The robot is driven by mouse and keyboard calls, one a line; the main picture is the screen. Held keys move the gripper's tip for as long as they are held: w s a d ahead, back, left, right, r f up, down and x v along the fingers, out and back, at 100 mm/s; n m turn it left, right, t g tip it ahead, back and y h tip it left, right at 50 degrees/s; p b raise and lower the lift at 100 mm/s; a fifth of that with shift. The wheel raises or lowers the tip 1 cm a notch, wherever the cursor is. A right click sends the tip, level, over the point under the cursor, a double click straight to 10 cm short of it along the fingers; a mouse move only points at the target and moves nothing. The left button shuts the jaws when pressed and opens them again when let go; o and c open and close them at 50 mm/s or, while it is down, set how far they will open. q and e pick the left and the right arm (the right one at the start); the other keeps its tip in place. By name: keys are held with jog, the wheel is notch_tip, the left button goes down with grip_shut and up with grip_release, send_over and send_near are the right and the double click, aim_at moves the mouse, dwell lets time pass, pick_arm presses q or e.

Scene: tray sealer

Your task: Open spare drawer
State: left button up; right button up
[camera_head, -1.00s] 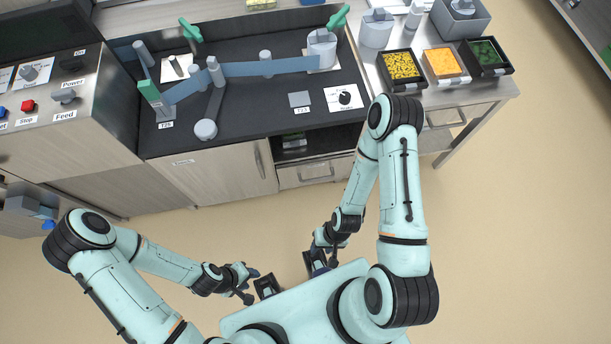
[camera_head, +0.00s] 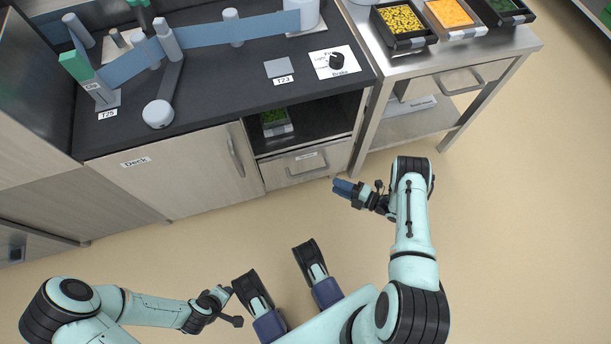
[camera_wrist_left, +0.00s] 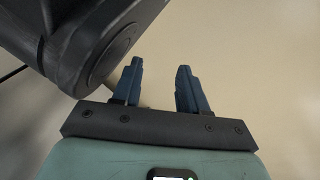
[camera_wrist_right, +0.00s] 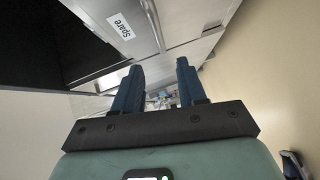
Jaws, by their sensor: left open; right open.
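The spare drawer (camera_head: 280,176) is under the open shelf of the deck cabinet and looks shut. Its bar handle (camera_head: 308,169) is on the front, below a small label.
A cabinet door (camera_head: 190,170) with a vertical handle is left of the drawer. The open shelf holds a tray of green pieces (camera_head: 275,122). A metal side table (camera_head: 460,62) with food trays stands to the right. The floor (camera_head: 500,230) before the cabinet is clear.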

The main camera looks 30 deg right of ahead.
aim_at(308, 173)
jog(key=b+x, duration=0.3)
jog(key=x, duration=1)
jog(key=shift+a, duration=0.2)
pick_arm(q)
jog(key=s+f+g, duration=0.2)
jog(key=s+f, duration=0.2)
jog(key=s, duration=0.2)
jog(key=shift+s+a+f+g, duration=0.25)
jog(key=shift+s+a+g, duration=0.05)
jog(key=shift+s+a, duration=0.15)
jog(key=shift+w, duration=0.1)
pick_arm(e)
grip_shut()
